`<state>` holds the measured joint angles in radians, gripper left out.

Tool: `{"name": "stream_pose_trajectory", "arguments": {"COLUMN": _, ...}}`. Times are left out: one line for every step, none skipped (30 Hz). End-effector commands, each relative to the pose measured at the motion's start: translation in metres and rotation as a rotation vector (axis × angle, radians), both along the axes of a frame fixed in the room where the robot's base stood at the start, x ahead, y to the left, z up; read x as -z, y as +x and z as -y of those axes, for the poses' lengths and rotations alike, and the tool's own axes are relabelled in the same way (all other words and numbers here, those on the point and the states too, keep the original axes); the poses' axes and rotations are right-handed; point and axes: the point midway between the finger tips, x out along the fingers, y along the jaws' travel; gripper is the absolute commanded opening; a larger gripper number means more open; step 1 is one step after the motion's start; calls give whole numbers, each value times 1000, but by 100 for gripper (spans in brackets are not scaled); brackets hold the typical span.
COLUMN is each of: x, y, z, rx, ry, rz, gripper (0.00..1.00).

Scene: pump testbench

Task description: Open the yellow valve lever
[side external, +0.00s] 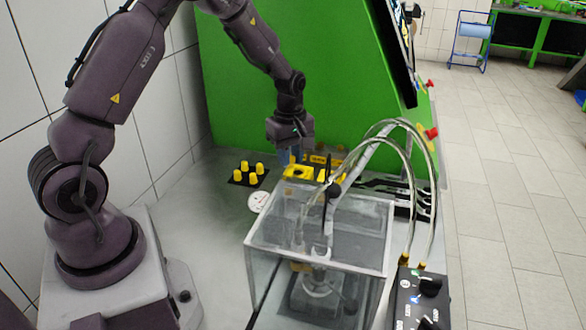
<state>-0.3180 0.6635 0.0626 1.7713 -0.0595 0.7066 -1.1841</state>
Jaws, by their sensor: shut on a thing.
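My gripper (290,158) points down in the middle of the side external view, at the foot of the green panel and behind the clear tank. Its bluish fingers are shut on a small yellow part, mostly hidden by the fingers. I cannot tell for sure whether this is the valve lever. A flat yellow piece (298,172) lies just below the fingertips, and a yellow and black part (320,159) is just to their right. Whether the valve is open or shut cannot be seen.
A clear tank (262,240) with a pump inside stands in front. Hoses (411,170) arch from it to a black control box (422,300). A black plate with several yellow pegs (245,168) and a white disc (259,202) lie left of it. The green panel (235,90) rises behind.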

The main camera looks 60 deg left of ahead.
Motion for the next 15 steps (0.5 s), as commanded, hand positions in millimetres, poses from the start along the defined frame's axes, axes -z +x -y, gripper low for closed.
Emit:
{"name": "stream_pose_trajectory", "arguments": {"x": 1, "y": -4, "z": -1, "rx": -1, "ry": -2, "rz": -5, "gripper": 15}}
{"name": "stream_pose_trajectory", "arguments": {"x": 1, "y": -5, "z": -2, "rx": -1, "ry": -2, "rz": -5, "gripper": 15}}
{"name": "stream_pose_trajectory", "arguments": {"x": 1, "y": -5, "z": -2, "rx": -1, "ry": -2, "rz": -5, "gripper": 15}}
{"name": "stream_pose_trajectory", "arguments": {"x": 1, "y": -6, "z": -2, "rx": -1, "ry": -2, "rz": -5, "gripper": 15}}
{"name": "stream_pose_trajectory", "arguments": {"x": 1, "y": -6, "z": -3, "rx": 0, "ry": -2, "rz": -5, "gripper": 15}}
{"name": "stream_pose_trajectory", "arguments": {"x": 1, "y": -6, "z": -3, "rx": 0, "ry": -2, "rz": -5, "gripper": 15}}
{"name": "stream_pose_trajectory", "arguments": {"x": 1, "y": -6, "z": -2, "rx": 0, "ry": -2, "rz": -5, "gripper": 15}}
{"name": "stream_pose_trajectory", "arguments": {"x": 1, "y": -6, "z": -2, "rx": 0, "ry": -2, "rz": -5, "gripper": 15}}
{"name": "stream_pose_trajectory", "arguments": {"x": 1, "y": -6, "z": -2, "rx": 0, "ry": -2, "rz": -5, "gripper": 14}}
{"name": "stream_pose_trajectory", "arguments": {"x": 1, "y": -6, "z": -2, "rx": 0, "ry": -2, "rz": -5, "gripper": 14}}
{"name": "stream_pose_trajectory", "arguments": {"x": 1, "y": -6, "z": -2, "rx": 0, "ry": -2, "rz": -5, "gripper": 14}}
{"name": "stream_pose_trajectory", "arguments": {"x": 1, "y": -6, "z": -3, "rx": 0, "ry": -2, "rz": -5, "gripper": 14}}
{"name": "stream_pose_trajectory", "arguments": {"x": 1, "y": -6, "z": -3, "rx": 0, "ry": -2, "rz": -5, "gripper": 14}}
{"name": "stream_pose_trajectory", "arguments": {"x": 1, "y": -7, "z": -3, "rx": 0, "ry": -2, "rz": -5, "gripper": 14}}
{"name": "stream_pose_trajectory", "arguments": {"x": 1, "y": -8, "z": -3, "rx": 0, "ry": -2, "rz": -5, "gripper": 15}}
